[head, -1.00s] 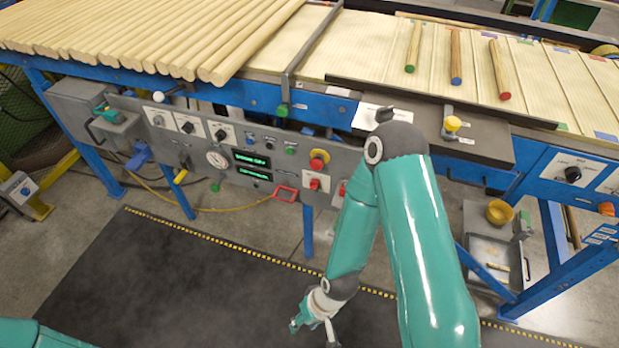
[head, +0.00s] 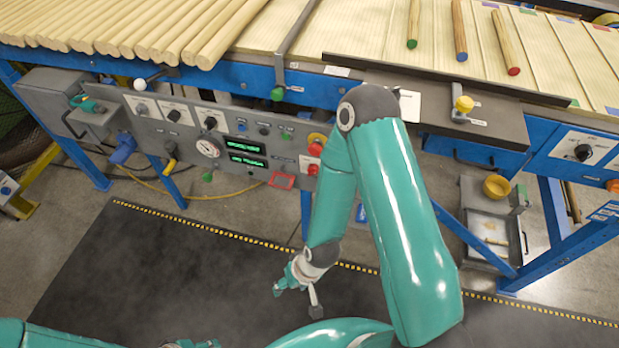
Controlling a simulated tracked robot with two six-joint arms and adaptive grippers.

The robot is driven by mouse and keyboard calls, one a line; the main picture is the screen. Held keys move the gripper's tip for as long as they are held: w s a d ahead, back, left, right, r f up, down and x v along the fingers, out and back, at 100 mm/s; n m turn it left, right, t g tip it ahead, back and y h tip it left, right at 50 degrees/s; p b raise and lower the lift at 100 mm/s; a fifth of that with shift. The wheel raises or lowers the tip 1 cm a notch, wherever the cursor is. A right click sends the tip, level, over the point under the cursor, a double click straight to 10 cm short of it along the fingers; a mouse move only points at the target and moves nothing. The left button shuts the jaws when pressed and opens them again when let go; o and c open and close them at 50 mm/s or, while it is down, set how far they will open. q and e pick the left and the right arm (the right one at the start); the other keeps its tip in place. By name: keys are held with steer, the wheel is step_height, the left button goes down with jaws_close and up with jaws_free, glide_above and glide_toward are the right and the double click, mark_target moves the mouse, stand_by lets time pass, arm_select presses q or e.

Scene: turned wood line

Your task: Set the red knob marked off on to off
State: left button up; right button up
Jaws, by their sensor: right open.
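A red knob (head: 312,169) sits on a pale plate on the grey control panel, left of my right forearm. Its marking is too small to read, and its pointing direction cannot be made out. A red push button (head: 315,149) on a yellow base is just above it. A second red knob, seen earlier to the right, is hidden behind my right arm. My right gripper (head: 296,290) is open and empty, hanging below the panel over the dark mat. My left gripper (head: 192,343) shows only in part at the bottom edge; its jaws are unclear.
The panel (head: 185,150) also carries black knobs, a gauge (head: 208,147), green displays (head: 246,159) and a red-framed handle (head: 282,180). A blue frame bears wooden rods (head: 130,30) above. The dark mat (head: 130,260) in front is clear.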

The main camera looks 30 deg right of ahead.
steer(key=w+d+f+m+t+h+b, duration=0.3)
steer(key=w+f+m+t+b, duration=0.25)
steer(key=w+b, duration=0.45)
steer(key=m+t+h+b, duration=0.5)
steer(key=m+h+b, duration=0.85)
steer(key=b, duration=0.35)
glide_toward(311, 175)
steer(key=shift+n+h, duration=0.25)
steer(key=shift+n, duration=0.05)
steer(key=b+x, duration=0.1)
steer(key=x, duration=0.9)
steer(key=shift+f, duration=0.15)
